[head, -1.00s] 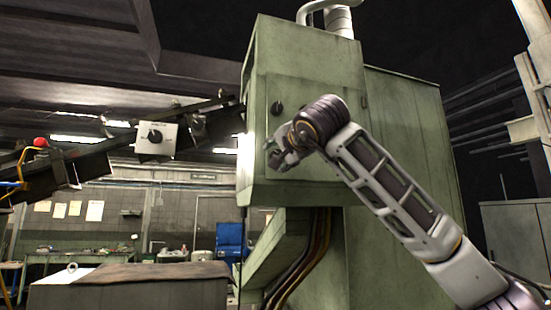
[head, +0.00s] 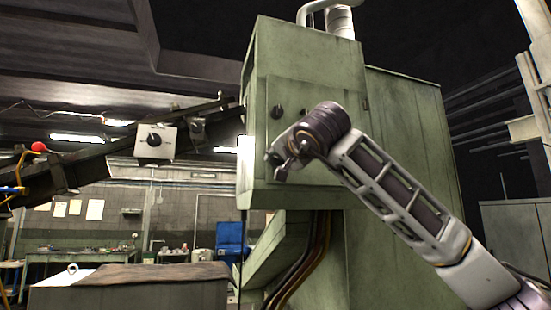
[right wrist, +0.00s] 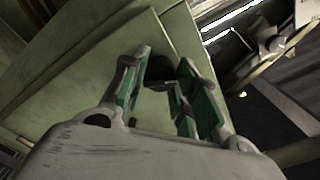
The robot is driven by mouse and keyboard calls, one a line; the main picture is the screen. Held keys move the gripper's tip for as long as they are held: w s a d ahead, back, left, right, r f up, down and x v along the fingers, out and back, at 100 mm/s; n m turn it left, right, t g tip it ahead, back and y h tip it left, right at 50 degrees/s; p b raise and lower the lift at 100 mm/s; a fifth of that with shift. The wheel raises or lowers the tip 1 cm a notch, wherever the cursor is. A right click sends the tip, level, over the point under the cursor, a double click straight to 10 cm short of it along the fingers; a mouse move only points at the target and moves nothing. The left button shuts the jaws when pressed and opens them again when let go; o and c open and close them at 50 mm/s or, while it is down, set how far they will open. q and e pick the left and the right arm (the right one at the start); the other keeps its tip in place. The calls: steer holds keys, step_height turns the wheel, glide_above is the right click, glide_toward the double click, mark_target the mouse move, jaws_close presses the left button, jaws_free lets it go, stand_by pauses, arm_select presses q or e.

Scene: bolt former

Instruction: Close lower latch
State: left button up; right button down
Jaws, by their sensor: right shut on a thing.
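The green machine cabinet door (head: 335,92) faces me in the head view. A dark round upper latch (head: 277,111) sits on its left part. My right gripper (head: 281,169) is at the door's lower left, below that latch, and its wrist hides part of the door. In the right wrist view, the gripper's two green-padded fingers (right wrist: 165,88) are on either side of a dark knob, the lower latch (right wrist: 160,71), against the green panel. The gripper is shut on it. The latch's exact angle is hard to tell. My left gripper is not in view.
A black conveyor rail with a grey switch box (head: 155,142) runs in from the left to the cabinet. A grey block (head: 130,295) stands at the lower left. Cables hang below the cabinet. Free space lies left of the cabinet below the rail.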

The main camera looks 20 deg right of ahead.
steer(key=shift+n+p, duration=0.3)
steer(key=shift+n, duration=2.2)
steer(key=c, duration=0.9)
jaws_free()
